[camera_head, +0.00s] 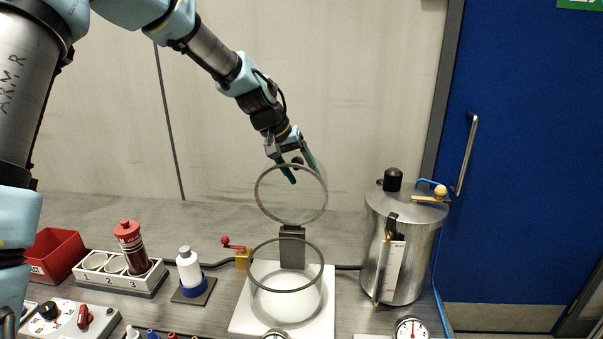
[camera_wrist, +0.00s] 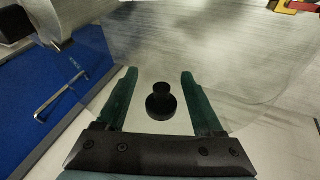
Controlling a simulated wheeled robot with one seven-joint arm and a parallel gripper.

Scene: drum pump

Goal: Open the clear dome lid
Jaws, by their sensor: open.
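The clear dome lid (camera_head: 257,194) stands raised and tilted up on its grey hinge block (camera_head: 292,247), behind the open chamber ring (camera_head: 318,262) on a white base. Its grey rim faces forward. My gripper (camera_head: 304,176) is at the upper back of the lid, with its fingers apart. In the wrist view, the lid's black knob (camera_wrist: 161,104) lies between the two open green fingers (camera_wrist: 159,74), with a gap on each side. The clear dome shell (camera_wrist: 225,60) spreads around and beyond the fingers. Whether any finger touches the shell cannot be told.
A steel tank (camera_head: 410,240) stands right of the chamber. A red-handled valve (camera_head: 241,255), a white bottle (camera_head: 189,266), a numbered rack (camera_head: 95,277) with a red-capped bottle (camera_head: 130,240) and a red bin (camera_head: 58,253) are to the left. Bare wall lies behind.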

